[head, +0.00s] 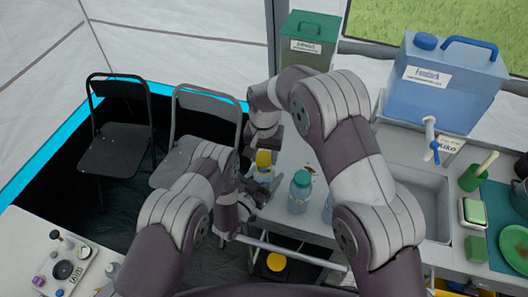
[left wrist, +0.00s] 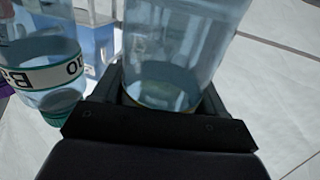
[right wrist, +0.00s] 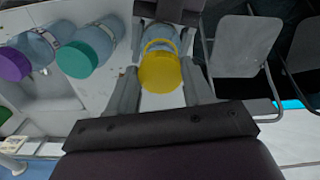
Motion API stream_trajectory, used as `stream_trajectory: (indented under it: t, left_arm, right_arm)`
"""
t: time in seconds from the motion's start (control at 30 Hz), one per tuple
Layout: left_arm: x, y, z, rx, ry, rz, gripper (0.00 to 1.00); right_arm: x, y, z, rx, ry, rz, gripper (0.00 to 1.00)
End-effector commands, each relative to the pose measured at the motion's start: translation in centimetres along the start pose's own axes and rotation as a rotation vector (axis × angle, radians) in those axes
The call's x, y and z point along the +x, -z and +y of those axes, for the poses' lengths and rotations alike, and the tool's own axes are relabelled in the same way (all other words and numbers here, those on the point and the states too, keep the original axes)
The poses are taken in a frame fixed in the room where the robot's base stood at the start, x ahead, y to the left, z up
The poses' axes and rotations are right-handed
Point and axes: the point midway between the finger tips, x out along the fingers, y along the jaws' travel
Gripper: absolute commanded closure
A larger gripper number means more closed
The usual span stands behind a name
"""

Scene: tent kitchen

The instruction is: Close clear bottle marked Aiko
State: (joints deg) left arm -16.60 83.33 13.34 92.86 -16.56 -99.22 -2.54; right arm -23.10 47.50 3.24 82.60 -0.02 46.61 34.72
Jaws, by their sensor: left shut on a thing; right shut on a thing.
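A clear bottle (left wrist: 180,45) stands in the jaws of my left gripper (left wrist: 165,100), which is shut on its body. Its yellow cap (right wrist: 160,72) sits at its top, between the fingers of my right gripper (right wrist: 160,92), which is shut on the cap. A yellow ring shows just behind the cap; I cannot tell how tightly it is seated. In the head view the yellow cap (head: 263,157) is above the bottle body (head: 263,174) at the counter's left edge, with both grippers around it. No name is readable on this bottle.
A teal-capped bottle (head: 300,190) stands close to the right; it also shows in the right wrist view (right wrist: 85,50), beside a purple-capped bottle (right wrist: 14,64). A sink (head: 420,195) and blue water container (head: 440,85) are further right. Folding chairs (head: 120,140) stand left.

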Motion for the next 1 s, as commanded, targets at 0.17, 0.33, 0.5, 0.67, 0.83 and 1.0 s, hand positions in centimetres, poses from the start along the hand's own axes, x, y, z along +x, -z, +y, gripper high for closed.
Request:
stream_trajectory:
  t: [0.17, 0.33, 0.5, 0.67, 0.83, 1.0]
  left_arm:
    - [0.0, 0.0, 0.0, 0.0, 0.0, 0.0, 0.83]
    - [0.0, 0.0, 0.0, 0.0, 0.0, 0.0, 0.83]
    - [0.0, 0.0, 0.0, 0.0, 0.0, 0.0, 0.83]
    - [0.0, 0.0, 0.0, 0.0, 0.0, 0.0, 0.83]
    - [0.0, 0.0, 0.0, 0.0, 0.0, 0.0, 0.83]
    - [0.0, 0.0, 0.0, 0.0, 0.0, 0.0, 0.83]
  right_arm:
    - [0.0, 0.0, 0.0, 0.0, 0.0, 0.0, 0.82]
    - [0.0, 0.0, 0.0, 0.0, 0.0, 0.0, 0.82]
    - [0.2, 0.0, 0.0, 0.0, 0.0, 0.0, 0.82]
    - [1.1, 0.0, 0.0, 0.0, -0.001, -0.002, 0.82]
    - [1.8, 0.0, 0.0, 0.0, 0.0, 0.0, 0.82]
    - [1.8, 0.0, 0.0, 0.0, 0.0, 0.0, 0.82]
